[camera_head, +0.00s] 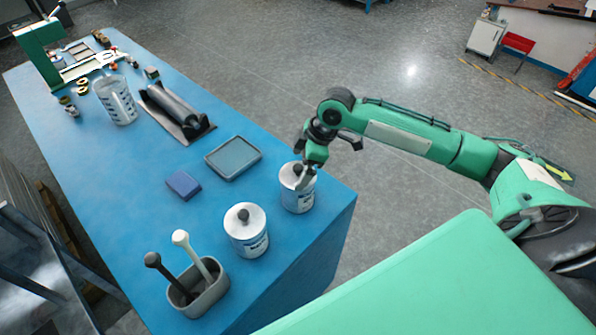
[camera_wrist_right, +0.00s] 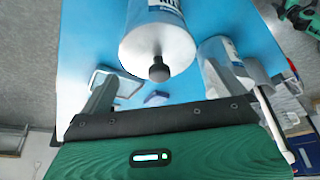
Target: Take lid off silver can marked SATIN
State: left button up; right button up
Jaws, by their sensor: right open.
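Two silver cans with dark lid knobs stand on the blue table: a nearer can (camera_head: 247,238) and a farther can (camera_head: 299,199). Their labels are too small or cut off to read, so I cannot tell which is marked SATIN. My right gripper (camera_head: 306,177) is at the top of the farther can, partly covering its lid. In the right wrist view my right gripper (camera_wrist_right: 183,92) is open, with one can's lid and black knob (camera_wrist_right: 159,70) ahead between the fingers. Another can (camera_wrist_right: 228,68) shows to the right there. Whether fingers touch a can is unclear. My left gripper is out of view.
A grey holder (camera_head: 200,296) with a dark and a pale-handled tool stands at the table's near end. A blue block (camera_head: 184,185), a grey tray (camera_head: 233,158), a black roller (camera_head: 172,106) and a clear jug (camera_head: 116,102) lie farther along. The table's right edge is close to the farther can.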

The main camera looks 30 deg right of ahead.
jog(key=shift+x, duration=1.05)
jog(key=shift+a+f, duration=0.1)
jog(key=shift+f, duration=0.1)
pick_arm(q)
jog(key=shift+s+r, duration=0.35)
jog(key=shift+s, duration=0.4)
pick_arm(e)
jog(key=c, duration=0.7)
jog(key=shift+r, duration=0.1)
